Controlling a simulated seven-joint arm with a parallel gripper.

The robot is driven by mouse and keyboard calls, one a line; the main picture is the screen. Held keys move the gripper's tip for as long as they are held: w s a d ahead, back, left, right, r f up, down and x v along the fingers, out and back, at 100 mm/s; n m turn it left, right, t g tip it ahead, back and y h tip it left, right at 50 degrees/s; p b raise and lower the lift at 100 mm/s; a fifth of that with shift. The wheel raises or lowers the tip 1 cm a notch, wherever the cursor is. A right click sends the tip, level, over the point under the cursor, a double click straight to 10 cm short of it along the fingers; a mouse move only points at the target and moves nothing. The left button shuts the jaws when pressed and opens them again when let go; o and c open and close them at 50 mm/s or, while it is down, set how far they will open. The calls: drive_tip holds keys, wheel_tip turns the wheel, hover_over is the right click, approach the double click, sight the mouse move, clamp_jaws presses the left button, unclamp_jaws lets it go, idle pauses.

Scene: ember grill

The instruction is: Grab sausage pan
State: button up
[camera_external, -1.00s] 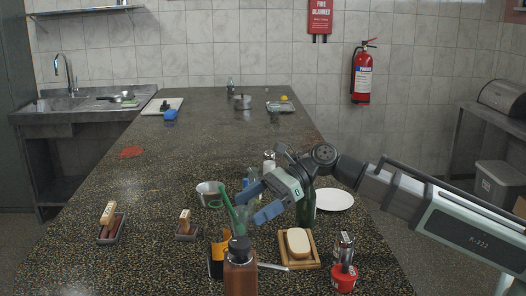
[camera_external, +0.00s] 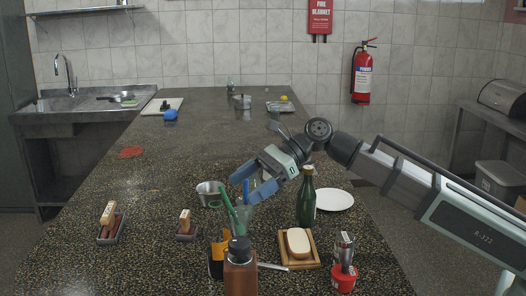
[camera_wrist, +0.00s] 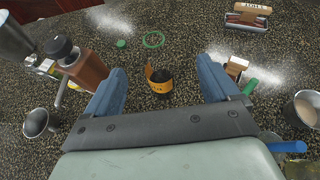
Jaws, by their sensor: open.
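A small metal pot (camera_external: 209,192) stands left of my gripper.
A brown bottle (camera_external: 240,272), green bottle (camera_external: 307,200), wooden tray with a pale block (camera_external: 280,258), red jar (camera_external: 343,278) and white plate (camera_external: 334,200) crowd the near right. A distant pan (camera_external: 128,99) is by the sink.

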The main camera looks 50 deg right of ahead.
drive_tip(key=w+a+f+n+g+h, duration=0.1)
drive_tip(key=w+a+n+h, duration=0.15)
drive_tip(key=w, duration=0.35)
drive_tip(key=w+a+f+n+g+h, duration=0.1)
drive_tip(key=w+n+g+h, duration=0.1)
drive_tip(key=w+n+h, duration=0.35)
drive_tip(key=n+g+h, duration=0.2)
drive_tip(key=n+h, duration=0.1)
drive_tip(key=h, duration=0.1)
hover_over(186, 224)
drive_tip(key=w+d, duration=0.1)
drive_tip(key=w, duration=0.1)
wheel_tip(186, 224, down, 2)
wheel_tip(186, 224, down, 14)
drive_tip(key=shift+d+f, duration=0.15)
drive_tip(key=shift+f, duration=0.1)
drive_tip(key=c, duration=1.3)
drive_tip(key=shift+r, duration=0.15)
